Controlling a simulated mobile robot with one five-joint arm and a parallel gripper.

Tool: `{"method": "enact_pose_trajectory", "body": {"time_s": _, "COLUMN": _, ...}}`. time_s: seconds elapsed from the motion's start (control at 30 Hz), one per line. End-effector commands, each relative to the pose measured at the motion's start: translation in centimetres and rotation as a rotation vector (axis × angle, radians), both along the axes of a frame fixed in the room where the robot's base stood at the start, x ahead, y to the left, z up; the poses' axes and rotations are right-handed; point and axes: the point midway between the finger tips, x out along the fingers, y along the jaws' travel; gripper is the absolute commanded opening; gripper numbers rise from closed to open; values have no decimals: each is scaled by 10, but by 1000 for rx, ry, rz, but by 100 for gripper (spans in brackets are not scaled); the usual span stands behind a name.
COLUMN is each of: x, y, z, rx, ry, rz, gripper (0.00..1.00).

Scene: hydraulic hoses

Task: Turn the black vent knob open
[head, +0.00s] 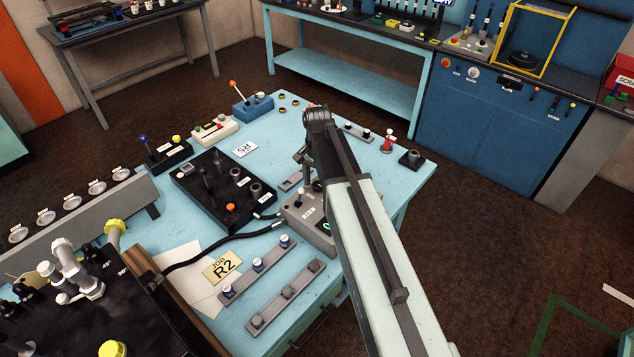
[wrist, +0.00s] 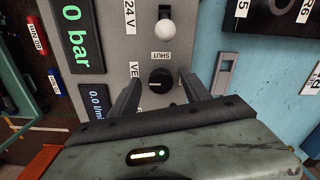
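In the wrist view the round black vent knob (wrist: 160,79) sits on a grey panel (wrist: 205,20), below a label reading SHUT. A pale line on the knob appears to point left, towards a partly hidden label starting "VE". My gripper (wrist: 159,77) is open, with one dark finger on each side of the knob. I see gaps beside the knob, and cannot tell how deep the fingers reach. In the head view the grey test box (head: 305,218) stands on the light blue table; my arm hides part of it and the knob cannot be made out.
A white-tipped toggle (wrist: 165,29) stands above the knob. In the head view a black block with posts (head: 222,188) and a black hose (head: 215,243) are left of the box. Grey rails (head: 286,295) lie in front.

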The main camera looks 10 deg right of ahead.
Motion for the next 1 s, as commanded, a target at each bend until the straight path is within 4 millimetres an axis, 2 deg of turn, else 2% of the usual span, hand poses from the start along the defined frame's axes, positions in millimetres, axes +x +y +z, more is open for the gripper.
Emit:
{"method": "enact_pose_trajectory", "body": {"time_s": 0.27, "x": 0, "y": 0, "z": 5, "rx": 1, "ry": 1, "rz": 1, "gripper": 55}}
{"method": "enact_pose_trajectory", "body": {"time_s": 0.37, "x": 0, "y": 0, "z": 16, "rx": 1, "ry": 1, "rz": 1, "gripper": 55}}
{"method": "enact_pose_trajectory", "body": {"time_s": 0.6, "x": 0, "y": 0, "z": 60, "rx": 0, "ry": 0, "rz": 1, "gripper": 55}}
{"method": "enact_pose_trajectory", "body": {"time_s": 0.73, "x": -1, "y": 0, "z": 78, "rx": 0, "ry": 0, "rz": 0, "gripper": 55}}
{"method": "enact_pose_trajectory", "body": {"time_s": 1.0, "x": -1, "y": 0, "z": 78, "rx": 0, "ry": 0, "rz": 0, "gripper": 55}}
